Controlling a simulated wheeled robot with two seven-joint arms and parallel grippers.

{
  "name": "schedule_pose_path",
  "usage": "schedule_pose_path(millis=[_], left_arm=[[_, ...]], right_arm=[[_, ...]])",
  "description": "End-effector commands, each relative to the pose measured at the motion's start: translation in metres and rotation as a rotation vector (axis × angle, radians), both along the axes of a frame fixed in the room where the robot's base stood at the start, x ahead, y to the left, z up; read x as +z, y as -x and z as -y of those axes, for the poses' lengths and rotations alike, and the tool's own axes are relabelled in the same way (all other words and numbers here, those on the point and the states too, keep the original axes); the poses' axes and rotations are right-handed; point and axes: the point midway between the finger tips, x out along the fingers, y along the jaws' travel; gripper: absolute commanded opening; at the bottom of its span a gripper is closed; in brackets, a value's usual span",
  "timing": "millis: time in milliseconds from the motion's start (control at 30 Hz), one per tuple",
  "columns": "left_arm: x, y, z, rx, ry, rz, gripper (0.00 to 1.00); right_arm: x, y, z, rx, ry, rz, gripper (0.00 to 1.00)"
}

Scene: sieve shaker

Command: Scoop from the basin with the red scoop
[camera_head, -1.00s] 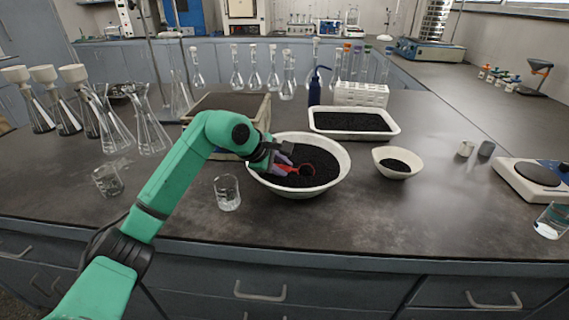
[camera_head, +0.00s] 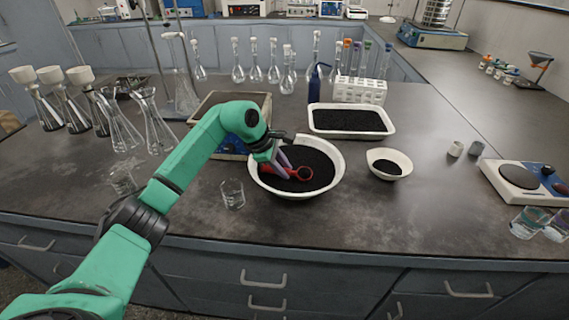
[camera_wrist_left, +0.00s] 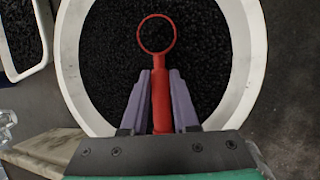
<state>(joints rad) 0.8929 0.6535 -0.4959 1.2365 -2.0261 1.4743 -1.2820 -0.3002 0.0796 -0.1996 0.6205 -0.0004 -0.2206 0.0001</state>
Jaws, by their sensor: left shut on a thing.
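The white round basin (camera_head: 333,176) stands on the dark bench and holds black granules. The red scoop (camera_head: 303,173) is over the granules inside the basin's rim. My left gripper (camera_head: 283,165) is shut on the scoop's handle. In the left wrist view the red scoop (camera_wrist_left: 157,35) shows a ring-shaped head pointing away from the fingers. Its handle lies between the two purple fingers of my left gripper (camera_wrist_left: 160,85). The basin's white rim (camera_wrist_left: 72,60) surrounds them there. I cannot tell how deep the scoop's head sits in the granules. My right gripper is not in view.
A white tray of black granules (camera_head: 351,133) stands behind the basin. A small white bowl (camera_head: 390,174) is to its right, and a glass beaker (camera_head: 232,194) to its left. A balance (camera_head: 519,178) is at far right. The bench front is mostly clear.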

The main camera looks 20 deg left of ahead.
Motion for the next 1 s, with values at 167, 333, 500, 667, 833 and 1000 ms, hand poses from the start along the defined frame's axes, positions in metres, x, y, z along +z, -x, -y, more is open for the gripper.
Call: schedule_pose_path(millis=[167,333,500,667,833,1000], left_arm=[[0.003,-0.006,-0.001,-0.001,-0.012,0.068,0.00],[0.022,-0.012,-0.002,0.000,-0.018,0.122,0.00],[0.027,-0.014,-0.002,0.000,-0.009,0.072,0.00],[0.031,-0.015,-0.002,-0.001,-0.003,0.025,0.00],[0.037,-0.016,-0.002,0.000,0.006,-0.032,0.00],[0.044,-0.019,-0.002,0.000,0.017,-0.098,0.00]], right_arm=[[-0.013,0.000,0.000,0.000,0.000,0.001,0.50],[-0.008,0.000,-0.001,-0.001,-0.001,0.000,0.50],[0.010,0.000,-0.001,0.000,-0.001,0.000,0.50],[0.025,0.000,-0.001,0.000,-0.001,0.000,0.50],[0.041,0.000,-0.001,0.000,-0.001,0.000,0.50],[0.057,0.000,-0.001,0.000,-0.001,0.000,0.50]])
